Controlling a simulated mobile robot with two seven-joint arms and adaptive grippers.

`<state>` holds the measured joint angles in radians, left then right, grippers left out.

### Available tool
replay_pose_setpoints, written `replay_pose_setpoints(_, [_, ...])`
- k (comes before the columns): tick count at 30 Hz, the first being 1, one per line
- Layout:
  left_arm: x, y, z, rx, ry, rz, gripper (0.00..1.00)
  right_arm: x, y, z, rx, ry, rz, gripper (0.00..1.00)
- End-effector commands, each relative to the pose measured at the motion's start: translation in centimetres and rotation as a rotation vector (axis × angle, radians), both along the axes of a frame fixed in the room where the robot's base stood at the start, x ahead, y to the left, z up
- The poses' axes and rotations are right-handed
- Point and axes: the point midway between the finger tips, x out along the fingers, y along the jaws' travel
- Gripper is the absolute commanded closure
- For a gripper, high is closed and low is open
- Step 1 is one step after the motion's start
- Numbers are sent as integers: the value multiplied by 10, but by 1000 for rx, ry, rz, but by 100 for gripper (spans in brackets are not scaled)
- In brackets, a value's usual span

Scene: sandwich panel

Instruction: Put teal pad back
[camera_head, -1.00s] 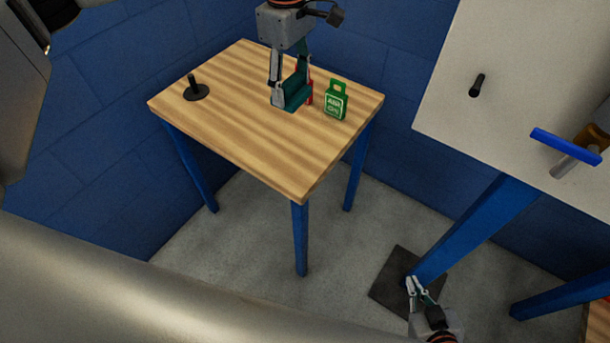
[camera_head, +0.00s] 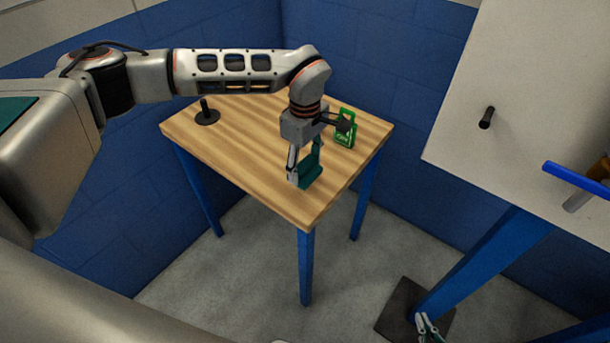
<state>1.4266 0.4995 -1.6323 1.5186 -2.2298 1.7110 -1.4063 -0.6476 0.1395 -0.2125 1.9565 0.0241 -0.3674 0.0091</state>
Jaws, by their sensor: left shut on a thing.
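My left gripper (camera_head: 300,172) is over the front right part of the small wooden table (camera_head: 250,170), pointing down. It is shut on the teal pad (camera_head: 311,167), a flat dark teal piece at the right of its grey finger. The pad's lower edge is close to the tabletop; I cannot tell whether it touches. My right gripper (camera_head: 427,326) shows only its finger end at the bottom edge of the view, far from the table, and its opening is unclear.
A green tag (camera_head: 345,134) with white lettering stands behind my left gripper, partly covered. A black peg on a round base (camera_head: 207,113) stands at the table's back left. A white panel (camera_head: 480,75) with a black peg and a blue handle (camera_head: 578,178) is at right.

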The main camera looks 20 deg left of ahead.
Motion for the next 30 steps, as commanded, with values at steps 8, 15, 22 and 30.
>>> replay_pose_setpoints(8, [-1, 0, -32, 0, 4, 0, 65, 0, 0, 0, 0, -1, 0, 100])
replay_pose_setpoints(15, [0, 0, -43, -1, -1, -1, 65, 1, 0, 3, 1, -6, 0, 100])
replay_pose_setpoints(22, [0, 0, -46, 0, 0, -1, 65, 1, 0, 1, 1, -5, 0, 100])
replay_pose_setpoints(30, [0, 0, -46, 0, 0, -1, 28, 0, 0, 1, 1, -4, 0, 100])
